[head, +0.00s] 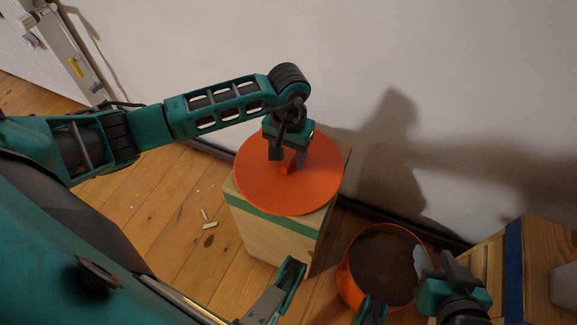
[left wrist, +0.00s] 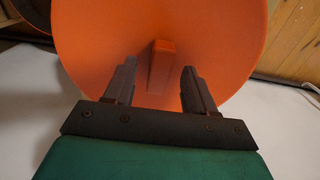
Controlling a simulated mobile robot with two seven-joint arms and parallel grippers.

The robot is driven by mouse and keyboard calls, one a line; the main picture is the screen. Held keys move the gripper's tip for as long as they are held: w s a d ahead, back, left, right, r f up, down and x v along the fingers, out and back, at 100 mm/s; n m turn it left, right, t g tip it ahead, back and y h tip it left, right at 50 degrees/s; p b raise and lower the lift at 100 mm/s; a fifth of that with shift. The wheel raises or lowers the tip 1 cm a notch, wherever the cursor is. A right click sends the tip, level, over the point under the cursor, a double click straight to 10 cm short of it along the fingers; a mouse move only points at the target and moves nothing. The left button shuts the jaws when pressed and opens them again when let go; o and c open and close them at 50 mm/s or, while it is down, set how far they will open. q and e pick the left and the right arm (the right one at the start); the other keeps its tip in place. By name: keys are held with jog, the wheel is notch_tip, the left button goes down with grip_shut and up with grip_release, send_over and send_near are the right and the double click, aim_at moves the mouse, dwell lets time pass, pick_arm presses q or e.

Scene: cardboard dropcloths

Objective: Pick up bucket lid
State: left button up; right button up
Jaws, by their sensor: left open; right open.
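The bucket lid (head: 266,188) is a round orange disc with a raised block handle (head: 288,162). It lies flat on top of a wooden box in the head view. My left gripper (head: 285,152) is over the lid, right at the handle. In the left wrist view, the lid (left wrist: 220,35) fills much of the picture, and the handle (left wrist: 161,65) stands between the two open fingers (left wrist: 155,82), nearer the left one. Whether a finger touches it I cannot tell. My right gripper (head: 425,262) is open beside the orange bucket (head: 352,280), which holds dark brown contents.
The wooden box (head: 270,237) with a green band stands near the white wall. Another wooden piece with a blue band (head: 514,270) stands at the right. Small pale bits (head: 210,225) lie on the plank floor left of the box.

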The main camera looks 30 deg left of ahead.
pick_arm(q)
jog(key=shift+f, duration=0.1)
pick_arm(e)
jog(key=shift+w+r, duration=0.1)
jog(key=shift+r, duration=0.1)
pick_arm(q)
grip_shut()
pick_arm(e)
jog(key=shift+d+f, duration=0.1)
jog(key=shift+f, duration=0.1)
pick_arm(q)
jog(key=shift+r, duration=0.65)
notch_tip(320, 180, up, 19)
jog(key=p, duration=0.5)
notch_tip(320, 180, up, 6)
jog(key=f, duration=0.1)
send_over(289, 157)
jog(key=d, duration=0.2)
jog(key=shift+s+a+r+m, duration=0.15)
jog(key=shift+s+r+m, duration=0.1)
jog(key=shift+s+m, duration=0.1)
pick_arm(e)
jog(key=shift+s+d+r, duration=0.25)
jog(key=shift+d+r, duration=0.15)
jog(key=shift+r, duration=0.2)
jog(key=shift+s+d+r, duration=0.2)
jog(key=shift+d+r, duration=0.15)
jog(key=shift+r, duration=0.25)
